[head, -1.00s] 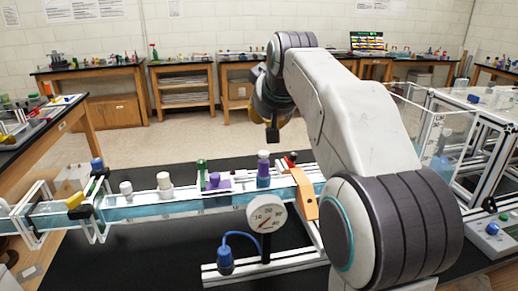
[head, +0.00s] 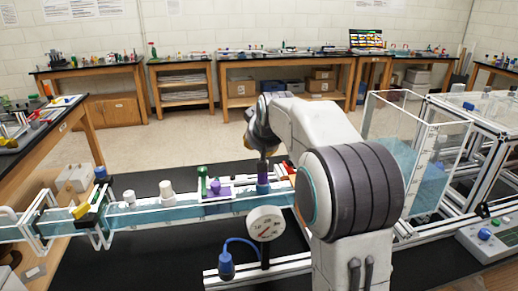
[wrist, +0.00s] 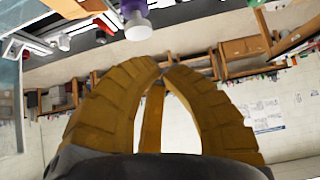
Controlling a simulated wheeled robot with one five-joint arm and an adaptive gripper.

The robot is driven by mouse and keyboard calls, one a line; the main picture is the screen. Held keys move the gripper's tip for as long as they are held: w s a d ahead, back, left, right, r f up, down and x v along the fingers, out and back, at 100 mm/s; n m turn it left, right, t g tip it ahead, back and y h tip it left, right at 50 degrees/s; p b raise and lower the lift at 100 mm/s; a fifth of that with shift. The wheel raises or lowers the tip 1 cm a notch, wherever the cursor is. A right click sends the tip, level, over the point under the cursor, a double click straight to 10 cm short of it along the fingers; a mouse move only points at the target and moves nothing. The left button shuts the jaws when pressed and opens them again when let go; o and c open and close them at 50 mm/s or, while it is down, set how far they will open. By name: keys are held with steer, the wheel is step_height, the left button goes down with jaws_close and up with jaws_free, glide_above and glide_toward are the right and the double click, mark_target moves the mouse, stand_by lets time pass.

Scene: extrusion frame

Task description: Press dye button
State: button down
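A purple and blue dye bottle (head: 263,187) stands on the clear water channel (head: 215,208). In the wrist view its purple body (wrist: 132,8) carries a round white cap (wrist: 138,30), which looks like the dye button. My gripper (head: 262,160) is directly above the bottle in the head view and hides its top.
A round pressure gauge (head: 266,223) and a blue fitting (head: 226,264) stand in front of the channel. White knobs (head: 166,189) and a small purple part (head: 217,188) sit to the left. A clear tank (head: 415,160) and a control box (head: 490,238) are at the right.

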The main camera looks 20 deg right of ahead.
steer(key=shift+s+f+p, duration=0.15)
steer(key=shift+f+p, duration=1.1)
steer(key=shift+f, duration=0.45)
